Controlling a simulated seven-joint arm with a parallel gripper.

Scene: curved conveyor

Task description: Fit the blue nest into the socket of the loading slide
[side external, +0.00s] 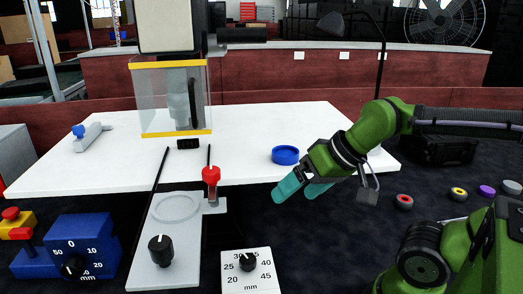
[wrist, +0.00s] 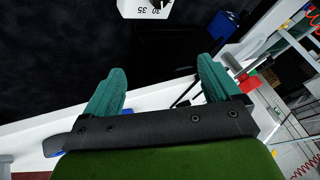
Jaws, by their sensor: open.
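The blue nest (side external: 285,155) is a low round blue ring lying on the white table near its front edge in the side view. The loading slide (side external: 139,274) is a long pale plate at the left, with a round, ring-shaped socket (side external: 175,208) that looks empty. My gripper (side external: 297,192) has teal fingers, open and apparently empty, pointing down-left in front of the table edge, right of and nearer than the nest. In the wrist view my gripper (wrist: 162,74) shows both fingers spread apart. A blue patch at the lower left there is partly hidden; I cannot tell what it is.
A red knob (side external: 211,175) stands beside the socket and a black knob (side external: 161,250) on the slide. A white dial box (side external: 246,274) and a blue dial box (side external: 82,245) flank it. A clear-guarded press (side external: 160,100) stands behind. The table's (side external: 300,120) right part is mostly clear.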

